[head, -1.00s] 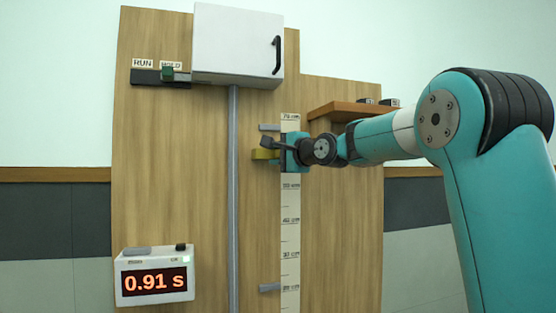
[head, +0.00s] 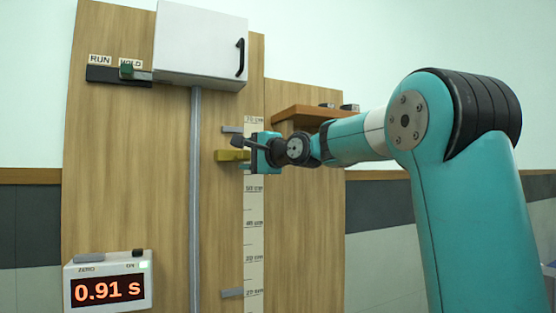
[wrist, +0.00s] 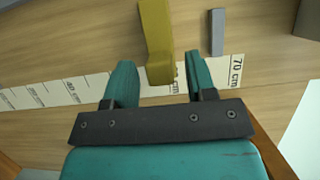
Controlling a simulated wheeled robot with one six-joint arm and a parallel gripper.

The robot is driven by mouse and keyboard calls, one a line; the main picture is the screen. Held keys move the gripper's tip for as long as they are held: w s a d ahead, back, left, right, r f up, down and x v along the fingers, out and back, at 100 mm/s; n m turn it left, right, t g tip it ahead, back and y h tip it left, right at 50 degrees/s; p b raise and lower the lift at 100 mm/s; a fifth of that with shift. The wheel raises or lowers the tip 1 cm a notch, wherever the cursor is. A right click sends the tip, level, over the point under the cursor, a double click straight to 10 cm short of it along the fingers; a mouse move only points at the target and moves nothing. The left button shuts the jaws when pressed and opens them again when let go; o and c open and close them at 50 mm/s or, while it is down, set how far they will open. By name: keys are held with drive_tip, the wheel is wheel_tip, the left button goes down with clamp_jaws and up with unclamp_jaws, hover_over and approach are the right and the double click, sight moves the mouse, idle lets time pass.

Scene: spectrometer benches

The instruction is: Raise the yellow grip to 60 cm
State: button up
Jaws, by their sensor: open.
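The yellow grip (head: 231,156) sticks out from the wooden board beside the height scale (head: 254,240). In the head view it stands at about the 60 cm level, between the 70 cm and 50 cm marks; its own mark is covered. My gripper (head: 250,150) is right at the grip. In the wrist view, my gripper (wrist: 160,78) is open, with one teal finger on each side of the near end of the yellow grip (wrist: 156,40). Gaps show between the fingers and the grip. The grip hides part of a scale label.
Grey pegs stick out at the scale, one just above the grip (head: 232,129) and one low (head: 232,293). A white cabinet (head: 200,45) and a RUN/HOLD switch (head: 126,72) are above. A timer (head: 108,282) reads 0.91 s. A wooden shelf (head: 305,113) is at right.

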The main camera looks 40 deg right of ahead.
drive_tip(key=s+d+b, duration=0.1)
drive_tip(key=s+b, duration=0.4)
drive_tip(key=s, duration=0.9)
drive_tip(key=shift+s+d, duration=0.15)
drive_tip(key=shift+d, duration=0.15)
drive_tip(key=a+f+n+g+y, duration=0.4)
drive_tip(key=a+f+n+g, duration=0.55)
drive_tip(key=a+f, duration=1.05)
drive_tip(key=s+a+f+n+g, duration=0.4)
drive_tip(key=s+f+n, duration=0.3)
drive_tip(key=s+f, duration=0.3)
drive_tip(key=s+a+f+n+g+h+b, duration=0.1)
drive_tip(key=s+a+f+n+g, duration=0.3)
drive_tip(key=s+f+n, duration=0.3)
drive_tip(key=s+f, duration=0.2)
drive_tip(key=s, duration=0.1)
drive_tip(key=shift+s+f+h, duration=0.15)
drive_tip(key=shift+f+h, duration=0.15)
drive_tip(key=shift+f, duration=0.1)
drive_tip(key=shift+g, duration=0.25)
